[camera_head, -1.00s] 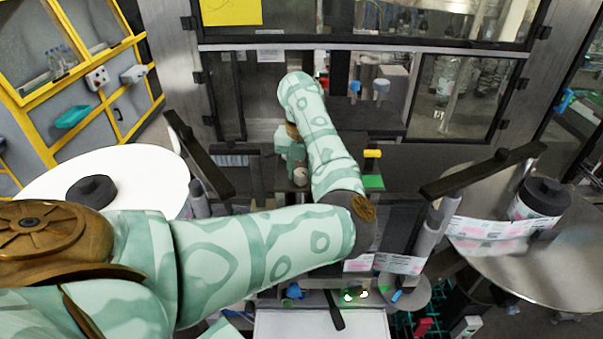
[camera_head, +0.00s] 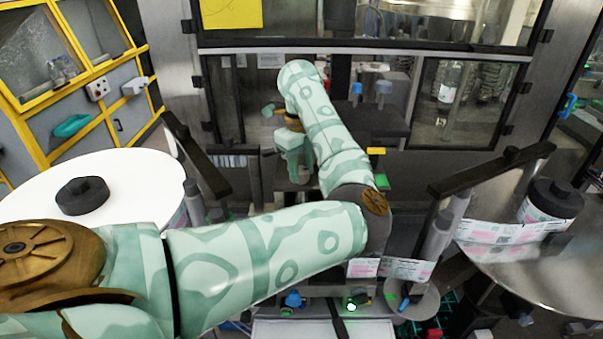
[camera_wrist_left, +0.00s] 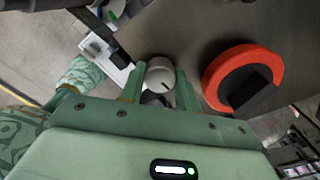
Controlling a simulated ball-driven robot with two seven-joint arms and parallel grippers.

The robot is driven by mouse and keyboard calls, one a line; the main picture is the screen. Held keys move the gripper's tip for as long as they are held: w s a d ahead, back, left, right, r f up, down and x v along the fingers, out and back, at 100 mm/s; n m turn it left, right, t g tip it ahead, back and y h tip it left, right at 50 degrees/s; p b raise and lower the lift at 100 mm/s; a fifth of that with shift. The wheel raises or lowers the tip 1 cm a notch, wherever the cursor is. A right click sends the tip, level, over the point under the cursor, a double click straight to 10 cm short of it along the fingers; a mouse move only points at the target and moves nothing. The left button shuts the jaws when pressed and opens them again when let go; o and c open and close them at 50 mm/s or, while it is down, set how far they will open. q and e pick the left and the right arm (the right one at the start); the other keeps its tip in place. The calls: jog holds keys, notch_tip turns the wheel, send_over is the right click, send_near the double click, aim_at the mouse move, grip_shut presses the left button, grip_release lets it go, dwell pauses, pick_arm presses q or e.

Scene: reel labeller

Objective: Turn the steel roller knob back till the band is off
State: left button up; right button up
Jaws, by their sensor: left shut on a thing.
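A round steel knob (camera_wrist_left: 160,72) with a dark mark on its face shows in the left wrist view. My left gripper (camera_wrist_left: 160,87) is shut on it, with one green finger on each side. In the head view my left gripper (camera_head: 293,163) reaches down at the machine's middle, and its fingertips and the knob are mostly hidden there. An orange-red ring (camera_wrist_left: 214,83) with a black block across it lies right of the knob in the wrist view. I cannot tell which part is the band. My right gripper is not in view.
A white reel disc (camera_head: 130,175) stands at left and a steel disc (camera_head: 560,270) with a label reel (camera_head: 548,205) at right. A printed label web (camera_head: 405,268) runs below my forearm. Dark guide arms (camera_head: 490,170) flank the middle. Windowed panels close the back.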

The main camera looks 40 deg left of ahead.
pick_arm(q)
jog(key=n+b, duration=0.2)
jog(key=n, duration=0.1)
jog(key=shift+f+n, duration=0.15)
jog(key=shift+n, duration=0.25)
jog(key=n+b, duration=0.1)
jog(key=n, duration=0.2)
jog(key=shift+n+b, duration=0.3)
jog(key=shift+b, duration=0.1)
jog(key=n+b, duration=0.1)
jog(key=n, duration=0.2)
jog(key=shift+n+b, duration=0.8)
jog(key=shift+n, duration=0.9)
jog(key=shift+r, duration=0.2)
jog(key=o, duration=1)
jog(key=shift+w+d, duration=0.1)
notch_tip(320, 180, up, 16)
jog(key=shift+r+p, duration=0.15)
jog(key=shift+p, duration=0.25)
